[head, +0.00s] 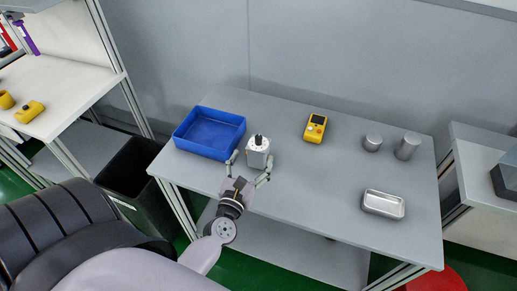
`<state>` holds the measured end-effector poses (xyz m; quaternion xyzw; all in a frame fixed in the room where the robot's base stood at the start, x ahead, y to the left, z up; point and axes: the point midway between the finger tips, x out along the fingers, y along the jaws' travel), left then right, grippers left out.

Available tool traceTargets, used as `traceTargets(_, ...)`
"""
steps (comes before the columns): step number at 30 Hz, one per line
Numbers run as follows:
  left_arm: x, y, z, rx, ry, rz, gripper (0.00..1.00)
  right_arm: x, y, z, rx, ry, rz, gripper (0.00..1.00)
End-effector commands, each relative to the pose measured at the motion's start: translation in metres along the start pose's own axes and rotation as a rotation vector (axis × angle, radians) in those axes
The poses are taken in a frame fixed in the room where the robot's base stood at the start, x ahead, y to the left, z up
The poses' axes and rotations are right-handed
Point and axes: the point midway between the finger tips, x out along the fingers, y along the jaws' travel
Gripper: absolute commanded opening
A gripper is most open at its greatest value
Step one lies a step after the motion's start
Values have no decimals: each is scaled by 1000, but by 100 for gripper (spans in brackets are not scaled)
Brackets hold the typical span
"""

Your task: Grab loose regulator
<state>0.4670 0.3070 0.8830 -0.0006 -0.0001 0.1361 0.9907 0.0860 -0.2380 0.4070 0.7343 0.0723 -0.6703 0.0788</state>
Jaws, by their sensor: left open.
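A small white block-like device with a dark knob on top, which looks like the regulator (258,152), stands upright on the grey table. My left gripper (252,168) comes in from the table's front edge. Its two fingers are spread wide, one towards each side of the device's near part. I cannot tell whether either finger touches it. My right gripper is not in view.
A blue bin (209,133) stands just left of the device. A yellow handheld meter (315,128), two metal cylinders (407,146) and a metal tray (383,204) are on the grey table (310,195). A black bin (137,180) stands left of it. The table's middle is clear.

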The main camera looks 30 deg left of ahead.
Motion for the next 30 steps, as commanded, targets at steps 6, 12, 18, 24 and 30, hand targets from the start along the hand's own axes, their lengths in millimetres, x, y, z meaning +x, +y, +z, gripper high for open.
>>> traceTargets(6,15,0,3,2,-1,-1,75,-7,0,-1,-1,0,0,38)
traceTargets(12,44,0,13,1,-2,0,75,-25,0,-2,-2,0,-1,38)
traceTargets(18,63,0,8,1,-1,-1,75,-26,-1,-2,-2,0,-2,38)
traceTargets(24,64,0,7,1,0,-1,75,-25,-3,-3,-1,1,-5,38)
traceTargets(30,64,0,7,1,0,-1,64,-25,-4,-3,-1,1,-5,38)
